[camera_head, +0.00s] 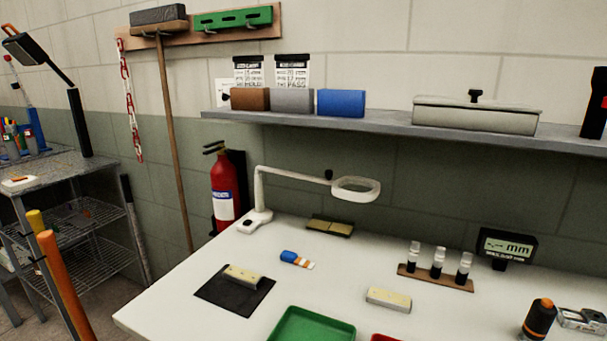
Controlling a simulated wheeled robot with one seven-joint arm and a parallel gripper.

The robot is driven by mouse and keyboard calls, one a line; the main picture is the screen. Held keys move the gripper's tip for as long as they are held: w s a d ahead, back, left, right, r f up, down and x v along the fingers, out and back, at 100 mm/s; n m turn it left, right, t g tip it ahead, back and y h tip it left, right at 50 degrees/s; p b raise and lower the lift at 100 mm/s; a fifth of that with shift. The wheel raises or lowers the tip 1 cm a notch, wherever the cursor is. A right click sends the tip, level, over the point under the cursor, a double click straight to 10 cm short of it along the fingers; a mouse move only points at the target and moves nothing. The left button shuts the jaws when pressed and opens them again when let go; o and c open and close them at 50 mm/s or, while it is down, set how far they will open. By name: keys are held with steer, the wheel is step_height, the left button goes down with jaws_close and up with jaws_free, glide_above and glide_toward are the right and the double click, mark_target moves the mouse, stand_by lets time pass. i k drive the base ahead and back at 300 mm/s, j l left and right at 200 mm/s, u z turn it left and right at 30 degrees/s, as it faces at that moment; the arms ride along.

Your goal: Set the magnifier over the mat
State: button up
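The magnifier (357,188) is a white ring-shaped head on a jointed white arm. Its base (255,222) stands at the back left of the white table. The head hangs above the back of the table, to the right of and behind the mat. The dark mat (222,296) lies flat near the table's front left. A pale beige block (243,275) rests on the mat's back part. My gripper is not in view.
The white table (200,265) also holds a green tray (312,326), a blue-ended item (290,257), a second beige block (389,300) and a rack of vials (436,277). A grey shelf (385,119) runs above. A red extinguisher (224,185) stands behind the left edge.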

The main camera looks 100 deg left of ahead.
mark_target(371, 196)
steer(key=u, duration=2.3)
steer(key=l+u, duration=0.15)
steer(key=u, duration=0.15)
